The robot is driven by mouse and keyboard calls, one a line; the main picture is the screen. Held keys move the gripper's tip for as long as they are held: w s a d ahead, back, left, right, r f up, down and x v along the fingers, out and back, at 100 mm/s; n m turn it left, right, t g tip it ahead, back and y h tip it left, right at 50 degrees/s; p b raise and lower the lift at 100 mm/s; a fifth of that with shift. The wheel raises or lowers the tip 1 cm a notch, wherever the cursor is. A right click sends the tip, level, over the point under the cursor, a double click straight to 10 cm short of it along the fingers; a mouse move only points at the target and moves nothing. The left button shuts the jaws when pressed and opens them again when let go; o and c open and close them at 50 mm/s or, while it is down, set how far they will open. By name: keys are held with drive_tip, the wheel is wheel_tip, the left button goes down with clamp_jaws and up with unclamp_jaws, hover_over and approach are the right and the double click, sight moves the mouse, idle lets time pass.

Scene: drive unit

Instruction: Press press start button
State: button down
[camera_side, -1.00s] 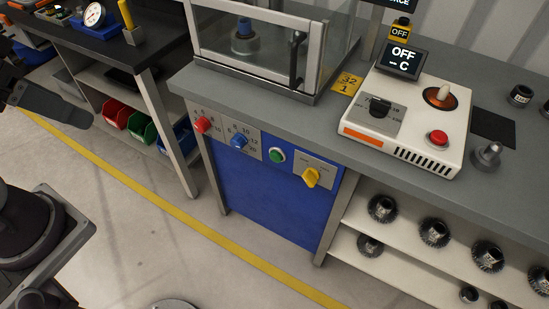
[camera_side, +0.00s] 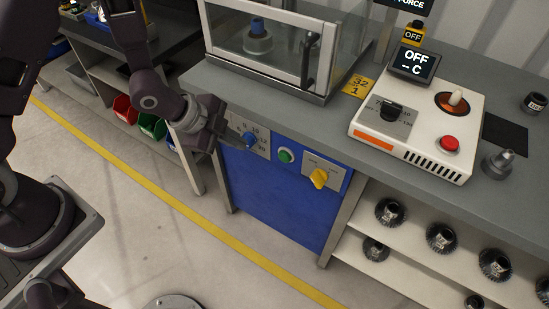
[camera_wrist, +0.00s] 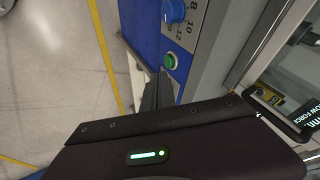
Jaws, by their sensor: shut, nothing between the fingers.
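The green round button (camera_side: 286,155) sits on the blue front panel of the press, between the blue knob (camera_side: 249,139) and the yellow rotary switch (camera_side: 318,179). It also shows in the wrist view (camera_wrist: 170,61), just beyond my fingers. My gripper (camera_side: 238,146) is shut and empty in front of the panel, close to the blue knob and left of the green button, apart from the button in the side view. My fingers also show in the wrist view (camera_wrist: 158,88). The red knob at the panel's left end is hidden behind my gripper in the side view.
The glass-fronted press enclosure (camera_side: 268,40) with a vertical door handle (camera_side: 309,60) stands on the bench above the panel. A white control box (camera_side: 465,105) with a red button (camera_side: 449,144) sits to its right. The floor before the panel is clear.

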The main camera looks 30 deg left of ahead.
sight(284, 157)
drive_tip(key=d+f, duration=0.1)
drive_tip(key=s+f+m, duration=0.1)
drive_tip(key=f, duration=0.1)
drive_tip(key=shift+s+d+h, duration=0.1)
drive_tip(key=shift+d+h, duration=0.25)
drive_tip(key=shift+h, duration=0.05)
drive_tip(key=w+d+f, duration=0.3)
drive_tip(key=w+f, duration=0.5)
drive_tip(key=shift+w+d, duration=0.35)
drive_tip(key=shift+w, duration=0.15)
